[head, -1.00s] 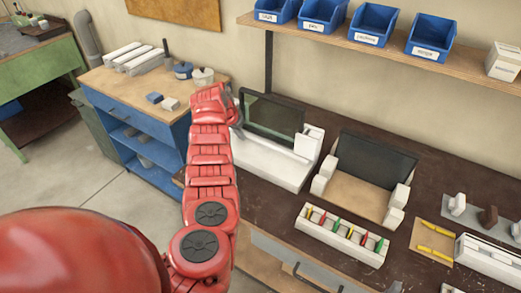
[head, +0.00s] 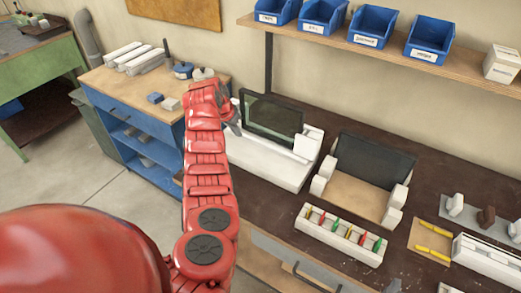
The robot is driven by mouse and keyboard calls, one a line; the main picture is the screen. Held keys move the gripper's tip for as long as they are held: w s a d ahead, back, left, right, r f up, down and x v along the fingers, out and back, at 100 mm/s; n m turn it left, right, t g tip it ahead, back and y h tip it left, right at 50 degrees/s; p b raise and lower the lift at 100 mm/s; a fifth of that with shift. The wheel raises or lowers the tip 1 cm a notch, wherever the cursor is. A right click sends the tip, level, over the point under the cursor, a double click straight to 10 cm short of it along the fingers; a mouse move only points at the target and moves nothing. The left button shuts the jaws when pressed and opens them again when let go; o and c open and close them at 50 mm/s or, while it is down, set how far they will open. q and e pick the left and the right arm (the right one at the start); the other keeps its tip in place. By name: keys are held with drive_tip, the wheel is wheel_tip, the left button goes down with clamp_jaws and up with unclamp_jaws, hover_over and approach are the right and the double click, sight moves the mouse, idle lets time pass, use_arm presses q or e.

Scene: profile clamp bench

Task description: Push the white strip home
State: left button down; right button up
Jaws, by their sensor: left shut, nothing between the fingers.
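A white fixture (head: 262,164) stands on the dark bench with a dark upright panel (head: 272,122) in it. A narrow white strip (head: 272,145) runs along the foot of the panel; I cannot tell how far it is seated. A white block (head: 308,142) stands at the right end of the fixture. My left gripper (head: 234,127) is at the left end of the fixture, partly hidden by my red wrist. Its fingers are shut and hold nothing. I cannot tell whether it touches the strip. My right gripper is out of view.
Right of the fixture is a second holder (head: 358,196) with a dark panel. In front is a white tray (head: 341,237) of coloured items. Blue bins (head: 429,40) sit on a shelf above. A blue cabinet (head: 130,125) stands at the left.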

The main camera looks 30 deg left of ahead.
use_arm(q)
wheel_tip(320, 180, up, 5)
drive_tip(key=shift+f, duration=0.1)
idle(0.3)
drive_tip(key=shift+f, duration=0.1)
idle(0.3)
